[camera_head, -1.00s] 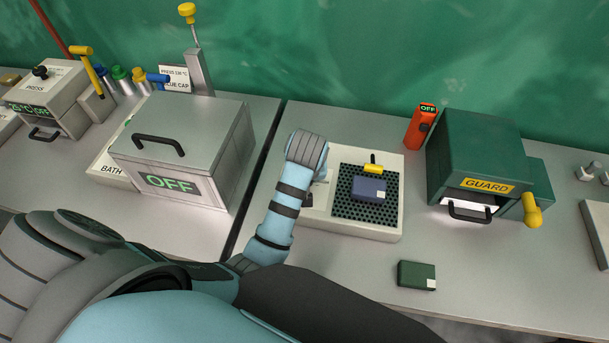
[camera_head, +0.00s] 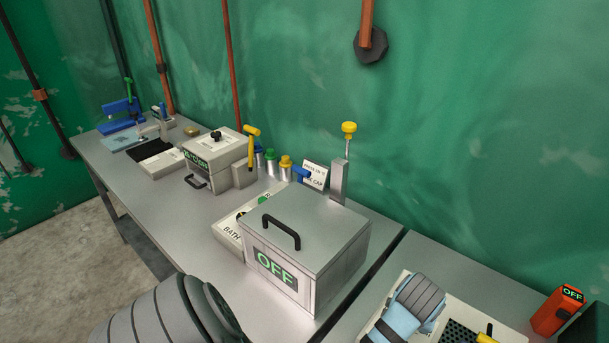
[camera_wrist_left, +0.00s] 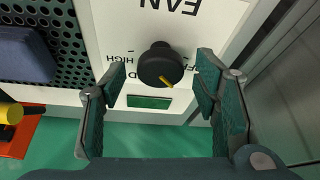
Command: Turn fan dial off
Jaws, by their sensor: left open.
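The fan dial (camera_wrist_left: 160,65) is a round black knob with a yellow pointer mark, on a white panel (camera_wrist_left: 115,22) lettered FAN, in the left wrist view. The lettering is upside down there, with HIGH left of the dial and OFF, partly covered, on the right. The yellow mark points down and slightly right in the picture. My left gripper (camera_wrist_left: 162,69) is open, with one finger on each side of the dial; I cannot tell whether either touches it. In the head view my left wrist (camera_head: 405,310) hides the dial. My right gripper is not in view.
A small green window (camera_wrist_left: 149,102) sits beside the dial. A perforated plate (camera_wrist_left: 70,45) bears a blue block (camera_wrist_left: 25,55). A steel box reading OFF (camera_head: 305,250) stands left of my wrist. An orange device reading OFF (camera_head: 557,311) is at the right.

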